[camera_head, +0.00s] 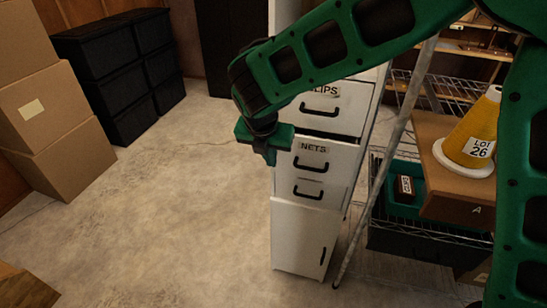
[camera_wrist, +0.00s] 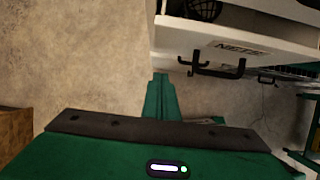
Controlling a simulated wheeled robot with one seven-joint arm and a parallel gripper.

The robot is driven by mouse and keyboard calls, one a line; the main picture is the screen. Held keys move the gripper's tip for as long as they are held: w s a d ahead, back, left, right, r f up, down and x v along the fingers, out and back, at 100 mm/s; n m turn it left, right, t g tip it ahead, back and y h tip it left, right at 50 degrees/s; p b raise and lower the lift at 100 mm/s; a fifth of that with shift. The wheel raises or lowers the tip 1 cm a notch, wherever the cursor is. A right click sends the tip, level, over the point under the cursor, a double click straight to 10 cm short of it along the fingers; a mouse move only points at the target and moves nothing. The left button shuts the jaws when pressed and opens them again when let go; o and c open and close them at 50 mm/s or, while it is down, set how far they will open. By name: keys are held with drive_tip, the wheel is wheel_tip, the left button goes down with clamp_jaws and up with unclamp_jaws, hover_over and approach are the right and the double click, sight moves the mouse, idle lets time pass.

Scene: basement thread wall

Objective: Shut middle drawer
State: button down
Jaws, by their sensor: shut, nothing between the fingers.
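The white cabinet (camera_head: 299,235) stands right of centre, with stacked drawers above a lower door. The drawer labelled NETS (camera_head: 330,160) is below one whose label ends in "LIPS" (camera_head: 345,105) and has a black handle. In the wrist view the NETS drawer (camera_wrist: 190,38) stands open, with a dark mesh item (camera_wrist: 203,9) inside and a black handle (camera_wrist: 215,68) on its front. My gripper (camera_head: 270,157) is shut and empty, at the left edge of the NETS front in the head view. In the wrist view its fingertips (camera_wrist: 160,80) are below and left of the handle, apart from it.
Cardboard boxes (camera_head: 50,105) and black bins (camera_head: 125,70) stand at left. A leaning pole (camera_head: 385,155) and wire shelving (camera_head: 410,95) stand right of the cabinet, with a yellow cone (camera_head: 470,135) on a brown box (camera_head: 440,190). The floor (camera_head: 170,220) left of the cabinet is clear.

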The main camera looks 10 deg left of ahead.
drive_tip(key=d+v, duration=0.1)
drive_tip(key=v, duration=0.7)
drive_tip(key=g, duration=0.1)
approach(320, 170)
drive_tip(key=s+r, duration=0.3)
drive_tip(key=s, duration=0.3)
drive_tip(key=w+f, duration=0.2)
drive_tip(key=f, duration=0.1)
drive_tip(key=w+f, duration=0.1)
drive_tip(key=f, duration=0.2)
drive_tip(key=w+f, duration=0.2)
drive_tip(key=f, duration=0.1)
drive_tip(key=shift+w+f, duration=0.25)
drive_tip(key=shift+w, duration=0.1)
drive_tip(key=shift+w+d+f, duration=0.1)
drive_tip(key=shift+w, duration=0.4)
drive_tip(key=shift+w, duration=0.1)
